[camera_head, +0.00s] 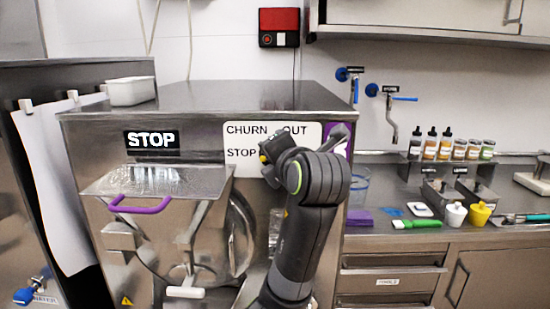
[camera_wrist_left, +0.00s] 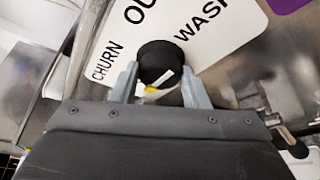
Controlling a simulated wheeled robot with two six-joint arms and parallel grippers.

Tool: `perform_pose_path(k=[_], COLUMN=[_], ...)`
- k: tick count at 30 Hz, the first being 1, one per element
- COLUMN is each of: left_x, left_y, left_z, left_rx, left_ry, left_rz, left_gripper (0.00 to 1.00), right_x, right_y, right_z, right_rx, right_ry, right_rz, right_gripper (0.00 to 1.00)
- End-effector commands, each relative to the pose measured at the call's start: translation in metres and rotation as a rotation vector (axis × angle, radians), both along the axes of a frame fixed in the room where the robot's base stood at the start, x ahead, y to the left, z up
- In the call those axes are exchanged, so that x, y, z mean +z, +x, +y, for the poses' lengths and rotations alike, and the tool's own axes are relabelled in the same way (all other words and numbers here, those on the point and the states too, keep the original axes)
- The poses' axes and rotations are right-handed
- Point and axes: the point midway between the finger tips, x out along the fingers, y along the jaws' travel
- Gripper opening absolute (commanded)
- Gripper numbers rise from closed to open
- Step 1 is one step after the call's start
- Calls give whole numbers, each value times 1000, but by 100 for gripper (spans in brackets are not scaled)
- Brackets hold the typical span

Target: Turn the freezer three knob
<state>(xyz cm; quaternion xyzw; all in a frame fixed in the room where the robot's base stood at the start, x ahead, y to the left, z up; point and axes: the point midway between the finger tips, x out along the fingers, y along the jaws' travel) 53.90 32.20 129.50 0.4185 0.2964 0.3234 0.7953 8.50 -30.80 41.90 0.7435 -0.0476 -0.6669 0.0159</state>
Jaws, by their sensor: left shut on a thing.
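The black round knob (camera_wrist_left: 155,55) sits on a white label panel (camera_head: 310,132) on the steel freezer front. In the left wrist view the knob has a white mark and a small yellow spot on its lower side, and the words CHURN, OU and WASH show around it. My left gripper (camera_wrist_left: 159,70) is shut on the knob, one grey finger on each side. In the head view my left arm covers most of the knob, and the panel reads CHURN, OUT and STOP. My right gripper is out of view.
The freezer carries a STOP display (camera_head: 152,140), a hopper with a purple handle (camera_head: 140,206) and a white-handled lever (camera_head: 185,292). At right, a counter (camera_head: 400,238) holds bottles, small cups and a green brush (camera_head: 416,224).

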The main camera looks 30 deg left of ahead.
Motion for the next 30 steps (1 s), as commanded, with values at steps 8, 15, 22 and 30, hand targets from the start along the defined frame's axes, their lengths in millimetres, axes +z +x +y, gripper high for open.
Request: perform_pose_path(k=[8, 15, 22, 30], left_x=[5, 3, 3, 11], left_y=[0, 0, -8, -36], left_z=[0, 0, -13, -48], left_rx=[-1, -1, -5, -7], left_ry=[9, 7, 4, 1], left_rz=[-13, -7, -9, -10], left_gripper=[63, 63, 63, 63], right_x=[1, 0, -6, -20], right_y=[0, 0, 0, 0], right_z=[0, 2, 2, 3], right_rx=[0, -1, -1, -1], right_ry=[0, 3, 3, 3], right_rz=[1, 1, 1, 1], right_gripper=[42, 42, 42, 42])
